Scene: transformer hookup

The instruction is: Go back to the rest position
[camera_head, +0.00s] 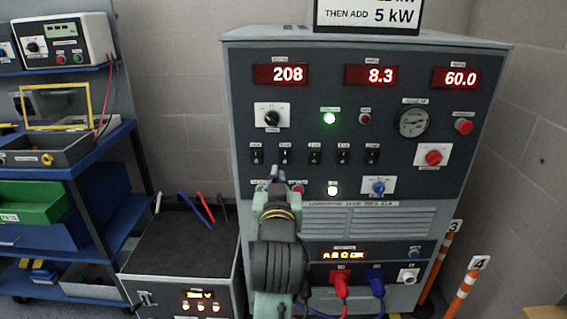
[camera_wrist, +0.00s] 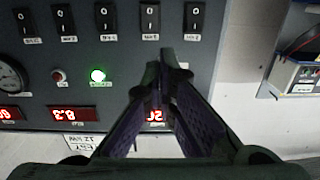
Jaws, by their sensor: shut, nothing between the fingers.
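My gripper (camera_head: 277,182) is in front of the lower left part of the load bank's control panel (camera_head: 400,192) in the head view. In the wrist view the two dark fingers of my gripper (camera_wrist: 163,72) meet at their tips, shut and empty. The wrist picture shows the panel upside down, with the tips close to the row of black rocker switches (camera_wrist: 150,20). I cannot tell whether the tips touch the panel. My arm comes up from the bottom of the head view and hides part of the panel's lower left.
Red displays read 208 (camera_head: 287,74), 8.3 (camera_head: 370,75) and 60.0 (camera_head: 456,78). A green lamp (camera_head: 330,118) is lit. Red (camera_head: 340,284) and blue (camera_head: 376,281) plugs sit low. A grey box (camera_head: 180,262) and blue shelves (camera_head: 70,172) stand left; orange posts (camera_head: 463,287) stand right.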

